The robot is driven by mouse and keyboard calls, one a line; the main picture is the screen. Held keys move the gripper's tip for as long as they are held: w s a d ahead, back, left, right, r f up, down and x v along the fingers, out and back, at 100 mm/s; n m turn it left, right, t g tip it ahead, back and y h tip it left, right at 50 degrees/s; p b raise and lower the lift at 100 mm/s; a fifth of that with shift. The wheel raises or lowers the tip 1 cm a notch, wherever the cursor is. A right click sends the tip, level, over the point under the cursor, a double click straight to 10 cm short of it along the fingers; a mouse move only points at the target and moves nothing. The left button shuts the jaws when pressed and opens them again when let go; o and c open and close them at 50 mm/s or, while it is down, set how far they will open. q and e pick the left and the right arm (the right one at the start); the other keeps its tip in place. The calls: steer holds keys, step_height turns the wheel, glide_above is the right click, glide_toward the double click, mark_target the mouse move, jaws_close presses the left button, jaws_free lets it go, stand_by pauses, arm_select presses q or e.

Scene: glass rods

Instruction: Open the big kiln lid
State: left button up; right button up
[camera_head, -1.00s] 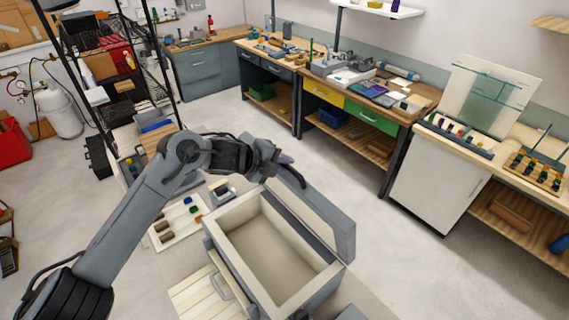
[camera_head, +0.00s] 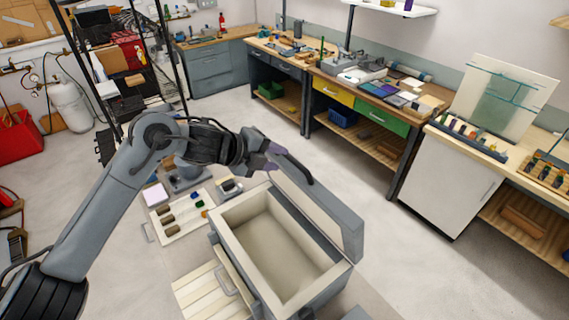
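The big kiln (camera_head: 222,238) is a grey box with a cream lining in the lower middle of the view. Its lid (camera_head: 328,214) stands raised along the right side, leaving the chamber (camera_head: 270,255) open and visibly empty. A dark curved handle (camera_head: 298,170) is on the lid's outer edge. My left gripper (camera_head: 271,157) is by the far end of this handle, with its two purple fingertips apart. It appears open and not closed around the handle. My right gripper is not in view.
A white tray with small coloured items (camera_head: 182,218) lies left of the kiln. A slatted pale panel (camera_head: 205,292) is at its front left. A white cabinet (camera_head: 445,185) and workbenches line the back and right. The floor between kiln and benches is clear.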

arm_select(q)
steer(key=shift+b+v, duration=0.55)
steer(key=shift+v, duration=1.9)
steer(key=shift+d, duration=0.1)
steer(key=s+d+f+n+t+y+p, duration=0.15)
steer(key=s+f+n+t+p, duration=0.35)
steer(key=f+n, duration=0.75)
steer(key=s+a+f+n+g+y, duration=0.2)
steer(key=s+a+f+n, duration=0.3)
steer(key=s, duration=0.6)
steer(key=s+a+f+n+g+y, duration=0.2)
steer(key=s+a+f+n, duration=0.3)
steer(key=s+a, duration=0.4)
steer(key=s+a+f+n+g+y, duration=0.3)
steer(key=s+a+f+n, duration=0.2)
steer(key=s, duration=0.8)
step_height(320, 180, down, 2)
steer(key=a, duration=0.2)
steer(key=shift+a+f+p, duration=0.2)
steer(key=shift+a+p, duration=0.1)
steer(key=shift+a, duration=0.1)
steer(key=shift+y, duration=0.25)
